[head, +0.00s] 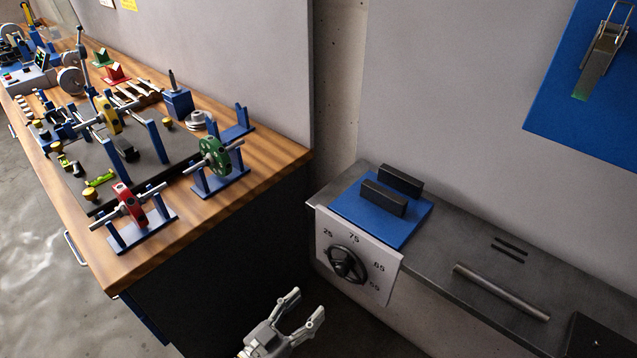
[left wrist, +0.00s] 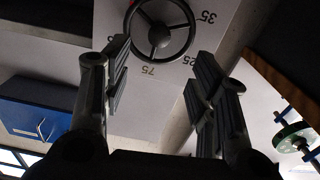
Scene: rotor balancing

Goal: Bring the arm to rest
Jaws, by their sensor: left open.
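My left gripper (head: 305,314) is open and empty at the bottom middle of the head view. It is low in front of the gap between the wooden bench and the dark counter. In the left wrist view its two fingers (left wrist: 155,85) stand apart with nothing between them. Beyond them is a black handwheel (left wrist: 161,28) on a numbered white dial plate (left wrist: 215,45). In the head view the handwheel (head: 347,264) is up and right of the gripper, apart from it. My right gripper is not in view.
A wooden bench (head: 270,165) at left carries a red rotor (head: 130,204), a green rotor (head: 214,155), a yellow rotor (head: 107,115) and stands. The dark counter (head: 450,240) holds a blue vise base (head: 345,207) and a metal rod (head: 500,291). A blue wall panel (head: 560,120) bears a latch.

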